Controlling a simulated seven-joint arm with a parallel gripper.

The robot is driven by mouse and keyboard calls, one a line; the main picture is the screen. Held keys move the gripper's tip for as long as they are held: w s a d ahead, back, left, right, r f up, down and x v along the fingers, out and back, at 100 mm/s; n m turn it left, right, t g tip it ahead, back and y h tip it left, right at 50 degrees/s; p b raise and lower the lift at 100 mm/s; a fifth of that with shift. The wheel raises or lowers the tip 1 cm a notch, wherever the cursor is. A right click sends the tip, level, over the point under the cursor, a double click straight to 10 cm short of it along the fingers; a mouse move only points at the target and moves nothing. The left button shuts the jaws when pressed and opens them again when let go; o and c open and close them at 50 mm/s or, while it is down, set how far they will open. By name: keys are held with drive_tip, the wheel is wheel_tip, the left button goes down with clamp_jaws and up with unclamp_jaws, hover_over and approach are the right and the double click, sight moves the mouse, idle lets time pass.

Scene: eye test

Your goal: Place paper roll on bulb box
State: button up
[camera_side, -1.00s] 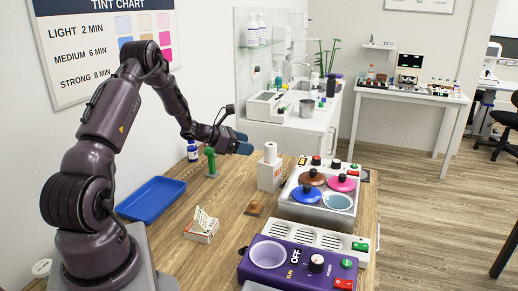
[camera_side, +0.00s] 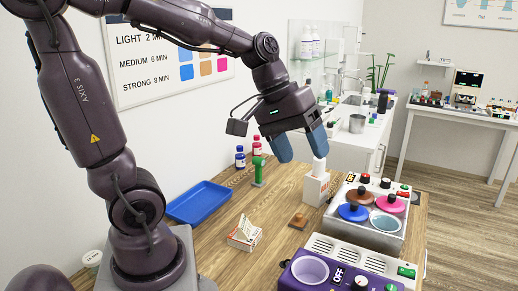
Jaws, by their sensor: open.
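A small white paper roll (camera_side: 319,168) stands upright on top of a white box with red marks (camera_side: 315,189), which seems to be the bulb box. My gripper (camera_side: 300,156) is open, with blue fingers pointing down. Its right finger is at the roll's upper end in the picture; I cannot tell if they touch. The left finger hangs left of the roll, with nothing visible between the fingers.
A blue tray (camera_side: 200,203), an open carton (camera_side: 244,236) and a brown block (camera_side: 299,221) lie nearer. A pot unit (camera_side: 385,238) stands to the right.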

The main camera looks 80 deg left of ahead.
drive_tip(key=s+d+r+m+t+y, duration=0.1)
drive_tip(key=s+m+y, duration=0.2)
drive_tip(key=s+m, duration=0.4)
drive_tip(key=shift+s+d+m, duration=0.4)
